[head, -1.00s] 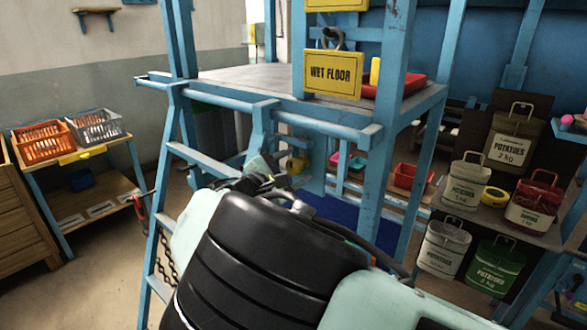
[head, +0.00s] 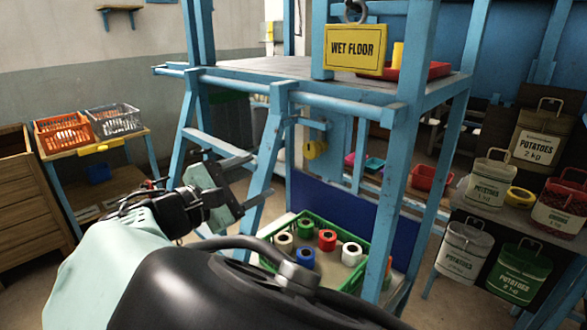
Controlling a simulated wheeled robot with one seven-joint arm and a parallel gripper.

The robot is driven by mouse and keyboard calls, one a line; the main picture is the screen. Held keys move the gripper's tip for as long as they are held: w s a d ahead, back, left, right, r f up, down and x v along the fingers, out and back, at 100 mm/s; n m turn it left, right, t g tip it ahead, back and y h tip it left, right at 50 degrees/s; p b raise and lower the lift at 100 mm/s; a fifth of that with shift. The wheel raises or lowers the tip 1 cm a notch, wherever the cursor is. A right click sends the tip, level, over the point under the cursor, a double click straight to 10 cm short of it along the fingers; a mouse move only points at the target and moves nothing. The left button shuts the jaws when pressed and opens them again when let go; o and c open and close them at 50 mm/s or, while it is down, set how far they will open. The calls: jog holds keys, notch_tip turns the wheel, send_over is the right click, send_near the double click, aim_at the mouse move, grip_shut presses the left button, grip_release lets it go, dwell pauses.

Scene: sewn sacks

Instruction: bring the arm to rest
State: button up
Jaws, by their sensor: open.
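My gripper (head: 243,181) is at the end of my arm, left of the middle in the head view. Its two dark fingers point to the right, apart and with nothing visible between them. They are in front of the blue ladder frame (head: 262,160); I cannot tell whether they touch it. My own arm hides much of the lower middle of the view.
A green crate (head: 362,243) with several coloured rolls stands under the blue platform (head: 300,75). Several potato sacks (head: 520,272) stand on the right. A side table with an orange basket (head: 63,131) and a grey basket (head: 114,119) is at left.

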dwell(0.3)
jog(key=d+f+m+g+y, duration=0.1)
jog(key=d+f+m+g, duration=0.1)
jog(key=d+f+g, duration=0.45)
jog(key=d+f+m+g+y, duration=0.2)
jog(key=d+g, duration=0.1)
jog(key=d, duration=0.6)
jog(key=s+d+r+m+g+y, duration=0.1)
jog(key=s+d+m+y, duration=0.3)
jog(key=s, duration=0.9)
jog(key=s+d+m+g+y, duration=0.3)
jog(key=s+d, duration=0.4)
jog(key=s, duration=0.6)
jog(key=shift+r+m+g+y, duration=0.35)
jog(key=shift+m+y, duration=0.05)
jog(key=shift+y, duration=0.4)
